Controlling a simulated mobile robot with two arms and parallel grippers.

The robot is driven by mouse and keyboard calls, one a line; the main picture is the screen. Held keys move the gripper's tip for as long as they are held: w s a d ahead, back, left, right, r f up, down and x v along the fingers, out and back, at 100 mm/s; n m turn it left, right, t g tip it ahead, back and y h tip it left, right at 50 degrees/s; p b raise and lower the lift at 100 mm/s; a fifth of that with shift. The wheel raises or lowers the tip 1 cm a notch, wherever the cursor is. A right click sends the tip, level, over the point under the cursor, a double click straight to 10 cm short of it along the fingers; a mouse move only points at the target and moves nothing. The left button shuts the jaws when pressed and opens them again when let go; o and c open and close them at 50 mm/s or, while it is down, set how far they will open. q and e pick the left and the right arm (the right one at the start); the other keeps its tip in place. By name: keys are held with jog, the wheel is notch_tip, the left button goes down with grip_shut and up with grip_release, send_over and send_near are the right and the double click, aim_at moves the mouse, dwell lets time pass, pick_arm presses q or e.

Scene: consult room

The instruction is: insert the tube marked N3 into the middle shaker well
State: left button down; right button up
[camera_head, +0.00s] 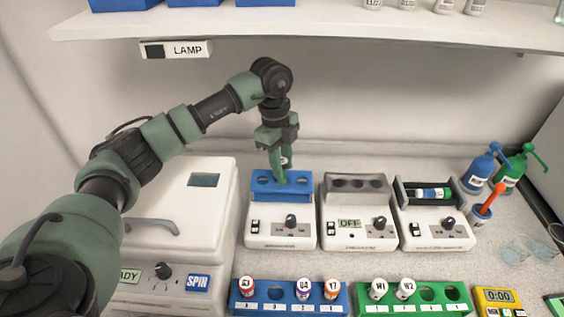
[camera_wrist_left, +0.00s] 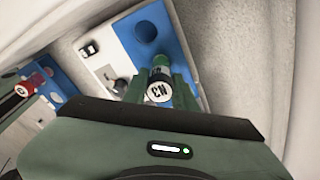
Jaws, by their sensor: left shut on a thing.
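The tube marked N3 (camera_wrist_left: 158,92) has a white cap top and a green band. My left gripper (camera_head: 281,178) is shut on it, with green fingers on both sides, as the left wrist view also shows. The tube is over the middle of the blue shaker block (camera_head: 262,193), on the left white device. The block (camera_wrist_left: 128,33) also shows in the left wrist view, with one open well beyond the tube. The fingers hide the middle well in the head view, and I cannot tell how deep the tube's lower end sits. My right gripper is not in view.
A white centrifuge (camera_head: 205,210) stands left of the shaker, a heater (camera_head: 357,218) and a roller device (camera_head: 433,228) right. A blue rack (camera_head: 265,309) and green rack (camera_head: 440,309) with capped tubes are in front. A shelf (camera_head: 330,30) hangs above.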

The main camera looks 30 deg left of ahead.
pick_arm(q)
jog(key=shift+f+b, duration=0.4)
jog(key=shift+f, duration=0.5)
jog(key=c, duration=1)
grip_release()
jog(key=shift+c, duration=0.2)
